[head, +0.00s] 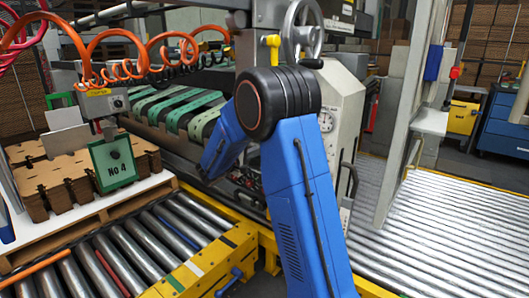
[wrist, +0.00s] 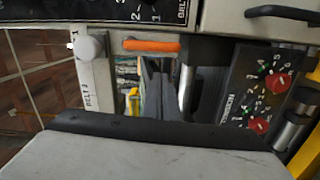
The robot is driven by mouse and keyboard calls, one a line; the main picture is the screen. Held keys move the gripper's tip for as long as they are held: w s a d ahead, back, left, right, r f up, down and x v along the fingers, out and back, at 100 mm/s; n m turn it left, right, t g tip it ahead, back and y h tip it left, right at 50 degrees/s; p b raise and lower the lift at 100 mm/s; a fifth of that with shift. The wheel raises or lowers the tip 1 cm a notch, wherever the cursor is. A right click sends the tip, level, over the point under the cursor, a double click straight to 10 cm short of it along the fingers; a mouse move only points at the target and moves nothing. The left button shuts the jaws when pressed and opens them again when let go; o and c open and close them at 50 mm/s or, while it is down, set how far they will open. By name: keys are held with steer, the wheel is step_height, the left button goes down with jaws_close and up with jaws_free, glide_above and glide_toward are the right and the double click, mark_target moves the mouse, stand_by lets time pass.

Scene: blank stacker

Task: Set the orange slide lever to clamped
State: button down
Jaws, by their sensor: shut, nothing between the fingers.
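The orange slide lever (wrist: 152,45) shows in the wrist view as a short horizontal bar, upper middle, just under a pale panel edge. My gripper (wrist: 160,72) is shut and empty, its dark fingers pointing up the picture toward the lever. The fingertips appear just below the lever's right half; I cannot tell whether they touch it. No clamped marking for the lever is readable. In the head view my blue arm reaches into the machine, and neither the gripper nor the lever can be made out there.
In the wrist view, a pale round knob (wrist: 90,48) is left of the lever, and a black panel with red knobs (wrist: 273,82) is at right. A black handle (wrist: 283,12) is upper right. In the head view, a roller conveyor (head: 140,250) runs in front of the machine.

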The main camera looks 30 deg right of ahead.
steer(key=w+v, duration=0.1)
steer(key=v, duration=0.9)
steer(key=shift+a, duration=0.2)
steer(key=s+d+m+g+y, duration=0.2)
steer(key=s+g+y, duration=0.4)
steer(key=s, duration=1.9)
steer(key=s+a+f+t+y, duration=0.2)
steer(key=s+a+y, duration=0.3)
steer(key=s+a, duration=0.2)
steer(key=s+a+f+t+y, duration=0.3)
steer(key=s+a+y, duration=0.3)
steer(key=s, duration=0.6)
steer(key=shift+s+a+t, duration=0.15)
steer(key=shift+a+t, duration=0.15)
steer(key=shift+a, duration=0.6)
